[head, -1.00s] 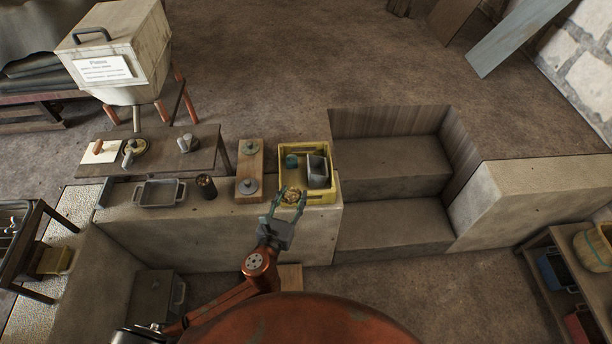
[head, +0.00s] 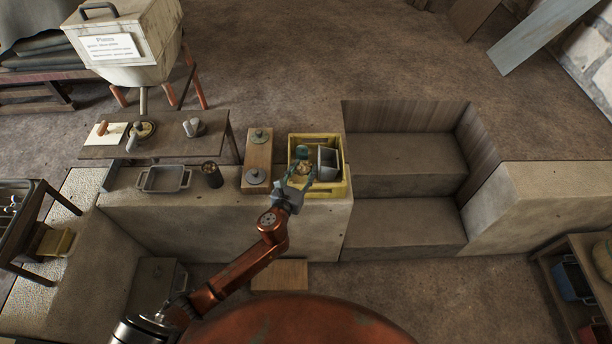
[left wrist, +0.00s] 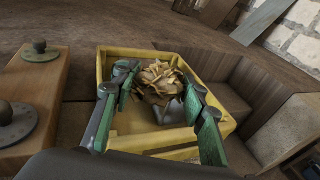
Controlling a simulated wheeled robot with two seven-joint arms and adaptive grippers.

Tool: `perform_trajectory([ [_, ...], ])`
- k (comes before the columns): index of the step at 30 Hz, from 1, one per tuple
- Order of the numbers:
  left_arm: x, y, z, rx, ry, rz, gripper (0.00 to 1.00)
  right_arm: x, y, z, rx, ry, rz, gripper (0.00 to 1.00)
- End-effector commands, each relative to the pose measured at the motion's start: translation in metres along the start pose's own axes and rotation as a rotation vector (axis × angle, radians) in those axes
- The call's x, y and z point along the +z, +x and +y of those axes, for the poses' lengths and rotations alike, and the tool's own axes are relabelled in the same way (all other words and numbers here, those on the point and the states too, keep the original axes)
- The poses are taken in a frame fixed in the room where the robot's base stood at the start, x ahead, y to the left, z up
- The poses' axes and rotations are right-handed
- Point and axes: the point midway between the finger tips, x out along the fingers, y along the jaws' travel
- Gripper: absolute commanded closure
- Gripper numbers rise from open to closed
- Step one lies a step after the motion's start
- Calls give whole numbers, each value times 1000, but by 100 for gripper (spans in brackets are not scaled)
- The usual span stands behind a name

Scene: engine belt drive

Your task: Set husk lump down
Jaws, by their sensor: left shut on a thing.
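The husk lump (left wrist: 158,82) is a tan, flaky clump held between the green-padded fingers of my left gripper (left wrist: 155,88). In the head view my left gripper (head: 297,178) reaches to the yellow crate (head: 336,190), with the lump (head: 304,168) between its fingertips. The lump is over the crate's interior; I cannot tell whether it touches the crate floor. A grey metal tin (head: 328,160) stands in the crate's right part, partly hidden behind the lump in the left wrist view. A dark green item (head: 301,152) lies at the crate's back left. My right gripper is not in view.
A wooden board with two knobbed discs (head: 258,155) is just left of the crate. A dark cup (head: 212,174) and a grey tray (head: 164,179) stand further left on the ledge. Steps (head: 405,165) drop away right of the crate.

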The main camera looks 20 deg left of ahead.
Motion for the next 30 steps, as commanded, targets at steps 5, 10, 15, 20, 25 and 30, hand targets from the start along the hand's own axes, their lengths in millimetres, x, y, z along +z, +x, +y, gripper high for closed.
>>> perform_trajectory([
  [5, -29, 9, 2, 2, -5, 6, 77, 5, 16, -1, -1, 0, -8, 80],
  [10, -39, 11, 2, 1, -1, 3, 77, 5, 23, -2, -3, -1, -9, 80],
  [15, -36, 10, 2, 1, 0, 1, 77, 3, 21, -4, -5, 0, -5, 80],
  [20, -41, 11, 2, 1, 0, 2, 77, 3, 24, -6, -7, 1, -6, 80],
  [25, -42, 11, 2, 1, 0, 2, 56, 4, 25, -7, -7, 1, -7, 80],
  [30, -42, 11, 2, 1, 0, 2, 44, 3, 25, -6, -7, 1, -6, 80],
])
